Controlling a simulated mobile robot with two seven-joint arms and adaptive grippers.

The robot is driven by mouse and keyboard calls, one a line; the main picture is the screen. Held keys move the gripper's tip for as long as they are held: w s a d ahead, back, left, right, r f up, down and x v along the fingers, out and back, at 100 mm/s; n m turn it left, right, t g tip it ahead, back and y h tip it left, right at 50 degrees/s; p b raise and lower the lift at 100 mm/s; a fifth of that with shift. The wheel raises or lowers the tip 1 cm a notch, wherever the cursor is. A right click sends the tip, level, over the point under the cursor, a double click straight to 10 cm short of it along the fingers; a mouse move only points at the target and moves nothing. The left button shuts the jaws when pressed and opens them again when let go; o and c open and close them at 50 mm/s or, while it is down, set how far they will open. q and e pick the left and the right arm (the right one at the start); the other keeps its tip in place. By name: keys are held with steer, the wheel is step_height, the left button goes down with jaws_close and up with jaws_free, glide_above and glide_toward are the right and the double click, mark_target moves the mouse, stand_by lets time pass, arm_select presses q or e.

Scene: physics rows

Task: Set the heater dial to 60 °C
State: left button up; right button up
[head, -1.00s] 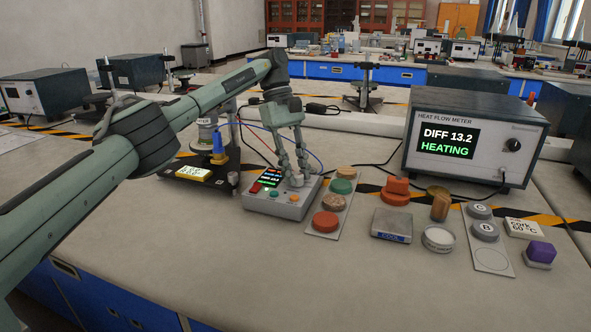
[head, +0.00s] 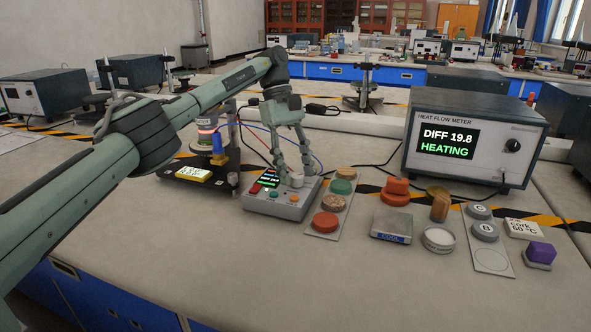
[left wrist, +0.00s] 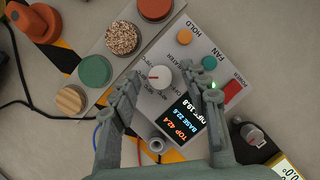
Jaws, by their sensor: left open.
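The control box (head: 262,207) sits on the bench with a small screen, a red switch and coloured buttons. Its pale heater dial (left wrist: 160,76) shows in the left wrist view, with a red mark on its left side in that picture. My left gripper (head: 294,170) points down over the box. In the left wrist view its open fingers (left wrist: 163,86) stand on either side of the dial, apart from it as far as I can tell. The box's screen (left wrist: 180,122) reads TOP 42.4, BASE 22.6, DIFF 19.8. My right gripper is out of view.
The heat flow meter (head: 475,135) reads DIFF 19.8, HEATING. A heater stack (head: 207,140) with a red glow stands left of the box, with cables between. A tray of discs (head: 318,231) lies close on the right.

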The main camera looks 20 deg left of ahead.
mark_target(295, 175)
arm_select(q)
step_height(295, 175, up, 10)
steer(key=shift+f, duration=0.2)
steer(key=shift+s+f, duration=0.1)
stand_by(0.4)
